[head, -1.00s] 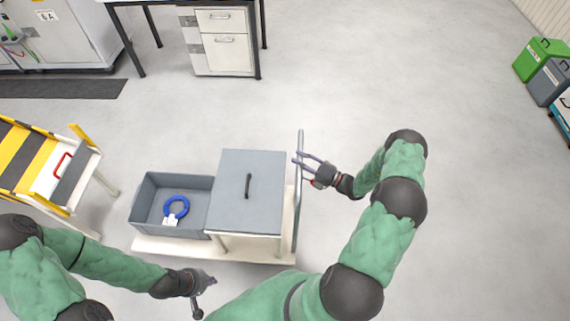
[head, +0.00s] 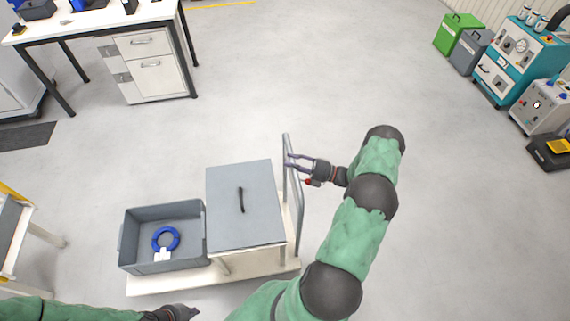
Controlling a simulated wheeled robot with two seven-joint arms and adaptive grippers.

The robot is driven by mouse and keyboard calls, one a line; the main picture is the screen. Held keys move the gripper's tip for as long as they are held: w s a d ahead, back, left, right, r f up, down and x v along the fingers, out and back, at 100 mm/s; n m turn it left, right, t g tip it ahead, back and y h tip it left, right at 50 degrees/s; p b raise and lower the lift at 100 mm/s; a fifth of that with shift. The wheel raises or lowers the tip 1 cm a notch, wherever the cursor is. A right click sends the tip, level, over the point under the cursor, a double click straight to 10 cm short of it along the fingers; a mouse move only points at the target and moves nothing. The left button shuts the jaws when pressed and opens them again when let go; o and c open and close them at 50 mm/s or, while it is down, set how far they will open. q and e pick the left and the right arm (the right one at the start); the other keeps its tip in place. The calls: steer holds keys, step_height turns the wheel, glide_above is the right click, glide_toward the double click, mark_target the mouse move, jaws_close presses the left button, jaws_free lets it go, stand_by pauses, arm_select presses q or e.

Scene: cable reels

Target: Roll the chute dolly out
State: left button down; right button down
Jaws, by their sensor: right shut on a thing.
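The dolly (head: 165,281) is a low cream platform with a grey upright handle rail (head: 299,198) on its right side.
A workbench with white drawers (head: 148,68) stands at the back left. Part of a yellow-edged stand (head: 12,235) is at the left edge. Green (head: 459,34) and grey bins and teal machines (head: 520,60) line the far right. The floor right of the dolly is clear.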

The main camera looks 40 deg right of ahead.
steer(key=shift+s+d+f, duration=0.1)
steer(key=shift+s, duration=0.05)
steer(key=c, duration=0.9)
jaws_free()
steer(key=shift+d, duration=0.15)
steer(key=shift+s, duration=0.1)
steer(key=v, duration=1.2)
